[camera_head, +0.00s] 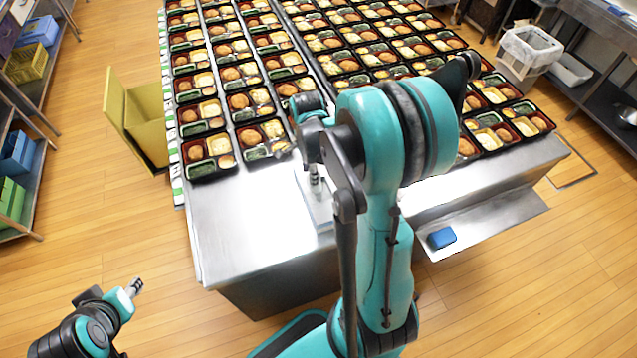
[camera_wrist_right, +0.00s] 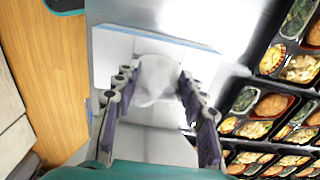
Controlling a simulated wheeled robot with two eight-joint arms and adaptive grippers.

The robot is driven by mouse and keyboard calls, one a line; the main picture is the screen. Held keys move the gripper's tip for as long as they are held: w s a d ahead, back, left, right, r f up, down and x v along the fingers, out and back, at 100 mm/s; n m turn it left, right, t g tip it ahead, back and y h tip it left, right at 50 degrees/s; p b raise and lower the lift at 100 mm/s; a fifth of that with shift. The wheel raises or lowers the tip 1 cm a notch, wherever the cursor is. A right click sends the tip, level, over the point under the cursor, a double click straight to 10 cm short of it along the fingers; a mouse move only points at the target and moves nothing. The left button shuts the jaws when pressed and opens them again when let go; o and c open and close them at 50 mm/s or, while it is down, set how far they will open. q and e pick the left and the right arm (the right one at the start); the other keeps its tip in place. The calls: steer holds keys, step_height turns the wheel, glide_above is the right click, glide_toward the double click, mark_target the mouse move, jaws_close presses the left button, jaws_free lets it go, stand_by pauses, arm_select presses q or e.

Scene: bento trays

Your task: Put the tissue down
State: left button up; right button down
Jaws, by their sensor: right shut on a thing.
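The tissue (camera_wrist_right: 157,80) is a white crumpled piece between the fingers of my right gripper (camera_wrist_right: 157,92) in the right wrist view. The gripper is shut on it, over a pale flat panel with a blue edge (camera_wrist_right: 112,52). In the head view my right gripper (camera_head: 315,178) is over the bare front part of the steel table (camera_head: 240,235), largely hidden by my arm. The tissue is not clear there. My left gripper (camera_head: 134,287) is at the lower left, over the floor and away from the table; its fingers are too small to read.
Rows of filled bento trays (camera_head: 208,155) cover the back of the table. A blue block (camera_head: 441,238) lies on a lower shelf at the right. The table's front left is clear.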

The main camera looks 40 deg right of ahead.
steer(key=shift+s+d+f, duration=0.25)
steer(key=shift+d+f, duration=0.2)
steer(key=shift+d, duration=0.15)
steer(key=shift+s+d+f, duration=0.25)
steer(key=shift+d+f, duration=0.15)
steer(key=shift+d, duration=0.15)
step_height(320, 180, down, 3)
steer(key=shift+f+b, duration=0.2)
steer(key=shift+b, duration=0.45)
steer(key=shift+f, duration=0.25)
steer(key=shift+a+f, duration=0.1)
steer(key=c, duration=0.9)
jaws_free()
